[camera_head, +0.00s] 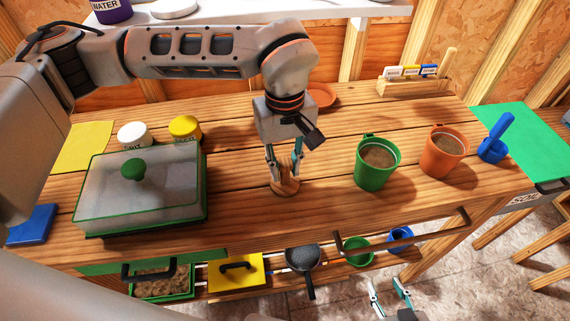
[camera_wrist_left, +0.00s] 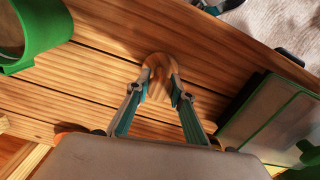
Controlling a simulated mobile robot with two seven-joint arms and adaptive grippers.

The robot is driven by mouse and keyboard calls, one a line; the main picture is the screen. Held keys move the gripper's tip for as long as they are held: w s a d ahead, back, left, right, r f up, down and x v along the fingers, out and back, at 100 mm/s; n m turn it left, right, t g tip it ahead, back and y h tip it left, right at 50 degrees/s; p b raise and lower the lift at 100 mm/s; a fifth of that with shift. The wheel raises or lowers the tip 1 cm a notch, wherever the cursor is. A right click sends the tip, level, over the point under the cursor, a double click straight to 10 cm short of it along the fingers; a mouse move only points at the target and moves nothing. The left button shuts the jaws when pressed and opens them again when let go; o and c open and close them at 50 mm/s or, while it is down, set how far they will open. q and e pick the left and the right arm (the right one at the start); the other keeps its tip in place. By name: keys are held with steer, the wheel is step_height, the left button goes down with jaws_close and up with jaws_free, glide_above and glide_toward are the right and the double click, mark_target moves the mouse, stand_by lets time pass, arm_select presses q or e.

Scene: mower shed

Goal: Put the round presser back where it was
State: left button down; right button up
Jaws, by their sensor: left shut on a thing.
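The round wooden presser (camera_head: 286,189) is at the tabletop in the middle of the workbench, between the green-lidded box and the green pot. My left gripper (camera_head: 285,166) points down and is shut on its upper part. In the left wrist view the presser (camera_wrist_left: 160,66) sits between the fingertips of my left gripper (camera_wrist_left: 160,94). I cannot tell whether its base rests on the wood or hangs just above it. My right gripper (camera_head: 391,292) is low at the front, beyond the bench edge, open and empty.
A translucent green-rimmed box (camera_head: 110,195) stands left. A green pot (camera_head: 370,178), an orange pot (camera_head: 432,161) and a blue scoop (camera_head: 493,148) stand right. A label rack (camera_head: 415,88) and a terracotta saucer (camera_head: 322,95) are behind. Bare wood surrounds the presser.

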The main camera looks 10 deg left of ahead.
arm_select(q)
steer(key=c, duration=1.8)
jaws_free()
steer(key=shift+f, duration=0.1)
steer(key=shift+o, duration=0.2)
step_height(320, 180, up, 12)
